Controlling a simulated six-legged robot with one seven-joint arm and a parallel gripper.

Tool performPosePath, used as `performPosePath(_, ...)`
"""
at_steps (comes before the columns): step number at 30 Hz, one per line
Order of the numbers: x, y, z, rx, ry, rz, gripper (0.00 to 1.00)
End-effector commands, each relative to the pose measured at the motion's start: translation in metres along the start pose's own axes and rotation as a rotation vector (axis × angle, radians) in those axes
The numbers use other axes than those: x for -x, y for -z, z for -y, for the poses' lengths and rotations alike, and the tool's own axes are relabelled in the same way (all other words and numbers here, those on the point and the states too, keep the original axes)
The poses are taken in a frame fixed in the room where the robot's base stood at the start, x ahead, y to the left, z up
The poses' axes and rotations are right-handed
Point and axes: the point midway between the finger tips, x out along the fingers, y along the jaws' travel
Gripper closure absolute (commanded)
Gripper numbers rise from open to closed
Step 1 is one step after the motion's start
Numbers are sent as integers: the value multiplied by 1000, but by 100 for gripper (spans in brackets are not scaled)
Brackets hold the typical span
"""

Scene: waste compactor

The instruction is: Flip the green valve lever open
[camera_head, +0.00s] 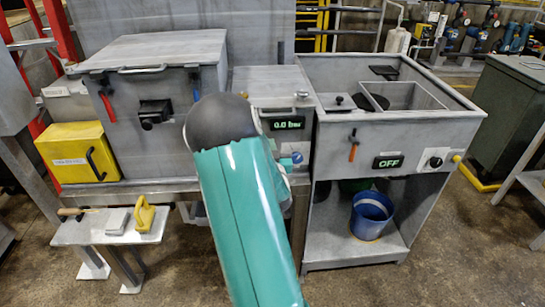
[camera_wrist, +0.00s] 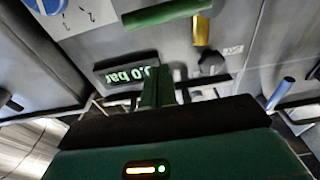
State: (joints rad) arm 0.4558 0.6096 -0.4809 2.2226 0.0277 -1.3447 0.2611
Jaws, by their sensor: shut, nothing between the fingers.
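The green valve lever (camera_wrist: 165,13) shows at the top of the wrist view, lying nearly level across the picture, with a brass fitting (camera_wrist: 202,30) at its right end. My gripper (camera_wrist: 158,85) is shut and empty, its green fingers together. In the picture it is below the lever, with a gap between them. The fingers overlap the edge of the pressure display (camera_wrist: 127,71), which appears upside down there. The head view shows the display (camera_head: 288,124) reading 0.0 bar. My teal arm hides my gripper and the lever in that view.
A compactor box (camera_head: 150,85) with red and blue levers stands left of my arm. A sink unit (camera_head: 390,115) with an OFF display stands right, with a blue bucket (camera_head: 372,215) on its lower shelf. A blue lever (camera_wrist: 280,92) shows right of my fingers in the wrist view.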

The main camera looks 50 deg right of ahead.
Motion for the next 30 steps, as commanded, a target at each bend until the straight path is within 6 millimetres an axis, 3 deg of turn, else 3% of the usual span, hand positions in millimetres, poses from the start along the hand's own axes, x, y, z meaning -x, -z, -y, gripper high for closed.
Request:
performPosePath(4,-30,0,0,2,0,-2,100)
performPosePath(6,-24,-15,0,2,-1,7,100)
performPosePath(12,-17,-35,-1,1,-1,2,100)
performPosePath(30,-17,-39,-2,-12,-3,0,100)
